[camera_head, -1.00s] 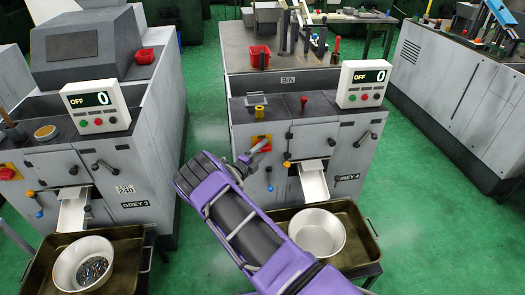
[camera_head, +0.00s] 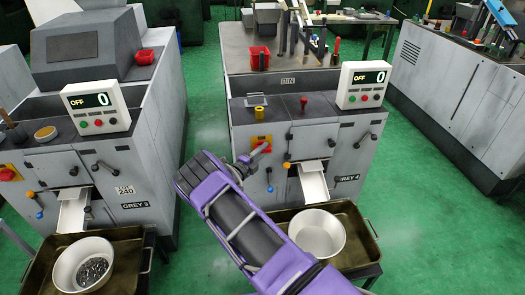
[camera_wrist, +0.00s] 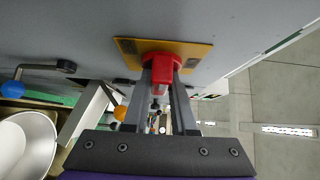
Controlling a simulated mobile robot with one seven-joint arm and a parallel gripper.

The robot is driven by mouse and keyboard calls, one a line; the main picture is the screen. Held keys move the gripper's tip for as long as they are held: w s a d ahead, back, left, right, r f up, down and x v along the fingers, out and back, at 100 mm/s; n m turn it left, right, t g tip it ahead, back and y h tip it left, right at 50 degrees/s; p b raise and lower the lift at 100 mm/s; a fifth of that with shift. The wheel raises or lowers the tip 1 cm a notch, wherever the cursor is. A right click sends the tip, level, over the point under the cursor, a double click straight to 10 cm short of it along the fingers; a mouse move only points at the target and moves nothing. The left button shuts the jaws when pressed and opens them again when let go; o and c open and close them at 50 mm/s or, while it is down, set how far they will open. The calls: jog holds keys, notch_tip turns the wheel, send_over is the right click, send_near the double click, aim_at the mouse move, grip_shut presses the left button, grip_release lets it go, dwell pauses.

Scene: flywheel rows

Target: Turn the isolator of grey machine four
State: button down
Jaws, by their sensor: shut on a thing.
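Grey machine four (camera_head: 310,165), marked GREY 4, stands at the middle right of the head view. Its isolator is a red handle on a yellow plate (camera_head: 262,139) on the left of its front. In the wrist view the red handle (camera_wrist: 162,62) stands out from the yellow plate (camera_wrist: 200,48). My gripper (camera_wrist: 162,84) is shut on the handle, with one finger on each side. In the head view my purple arm and gripper (camera_head: 246,160) reach up to the isolator from below. The display (camera_head: 362,78) of machine four reads OFF and 0.
A blue-knobbed lever (camera_wrist: 14,88) sits left of the isolator in the wrist view. A chute (camera_head: 313,181) leads to a bowl (camera_head: 317,235) in a tray (camera_head: 352,255) below. Grey machine three (camera_head: 120,165) stands left, across a clear strip of green floor (camera_head: 203,115).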

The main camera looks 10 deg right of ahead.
jog(key=shift+r, duration=0.1)
jog(key=m+g+y+p, duration=0.1)
jog(key=m+y+p, duration=0.1)
jog(key=shift+r+m+g+y, duration=0.15)
jog(key=shift+m+g+y, duration=0.15)
jog(key=shift+g, duration=0.1)
jog(key=shift+m+g+y+p, duration=0.4)
jog(key=shift+m+y+p, duration=0.15)
jog(key=shift+m+y, duration=0.55)
jog(key=shift+d+f+m+g+y+b, duration=0.15)
jog(key=shift+m+y+b, duration=0.1)
jog(key=shift+y+b, duration=0.3)
jog(key=shift+a+f+m+g+y+b, duration=0.15)
jog(key=shift+m+y+b, duration=0.1)
jog(key=shift+y+b, duration=0.25)
jog(key=shift+d+m+y+b, duration=0.15)
jog(key=shift+m+y+b, duration=0.25)
jog(key=shift+y+b, duration=0.3)
jog(key=shift+d+r+m+y+b, duration=0.1)
jog(key=shift+r+m+y+b, duration=0.15)
jog(key=shift+m+y, duration=0.65)
jog(key=shift+y, duration=1.15)
jog(key=shift+a, duration=0.2)
